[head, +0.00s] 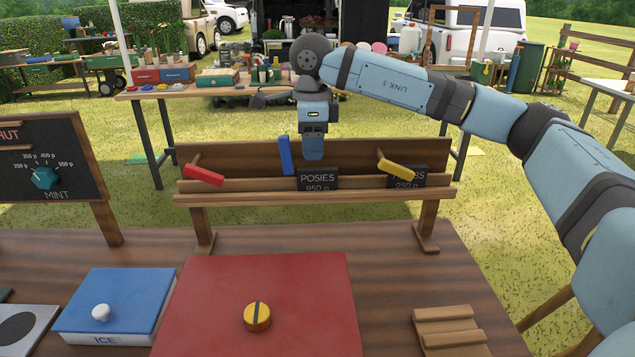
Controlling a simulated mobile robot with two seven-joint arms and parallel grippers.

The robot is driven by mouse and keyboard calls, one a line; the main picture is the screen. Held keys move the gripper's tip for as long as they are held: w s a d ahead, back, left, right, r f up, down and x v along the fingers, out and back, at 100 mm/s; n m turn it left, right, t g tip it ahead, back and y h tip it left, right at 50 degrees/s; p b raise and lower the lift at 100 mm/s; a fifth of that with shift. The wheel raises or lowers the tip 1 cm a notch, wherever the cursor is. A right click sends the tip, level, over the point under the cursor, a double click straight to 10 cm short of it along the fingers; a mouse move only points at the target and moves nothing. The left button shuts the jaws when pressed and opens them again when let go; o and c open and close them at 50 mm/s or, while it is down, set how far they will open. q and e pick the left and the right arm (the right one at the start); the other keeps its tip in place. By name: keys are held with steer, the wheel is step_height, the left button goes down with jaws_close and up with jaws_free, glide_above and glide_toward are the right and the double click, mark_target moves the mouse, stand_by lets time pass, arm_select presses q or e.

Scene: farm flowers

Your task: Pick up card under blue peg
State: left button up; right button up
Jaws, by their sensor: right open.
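A wooden rack (262,187) stands at the back of the table and carries three pegs. The blue peg (285,155) stands nearly upright near the middle. The red peg (203,176) is at the left and the yellow peg (396,169) at the right, both tilted. A dark card reading "POSIES 950 p" (318,181) stands on the rack just right of and below the blue peg. A second dark card (408,179) is below the yellow peg. My right gripper (313,157) points down, open, over the top of the POSIES card; its fingertips are hard to make out. My left gripper is out of view.
A red box (235,300) with a yellow slotted knob (257,316) fills the front middle. A blue ICE box (118,300) and a dial board (45,175) are at the left. A ridged wooden block (448,328) lies at the right. Bare table shows between rack and boxes.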

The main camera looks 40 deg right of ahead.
mark_target(311, 169)
step_height(311, 169, down, 5)
steer(key=shift+w+a+b, duration=0.1)
steer(key=shift+a+b, duration=0.05)
steer(key=shift+b, duration=0.2)
steer(key=shift+r, duration=0.1)
steer(key=shift+c, duration=0.2)
jaws_close()
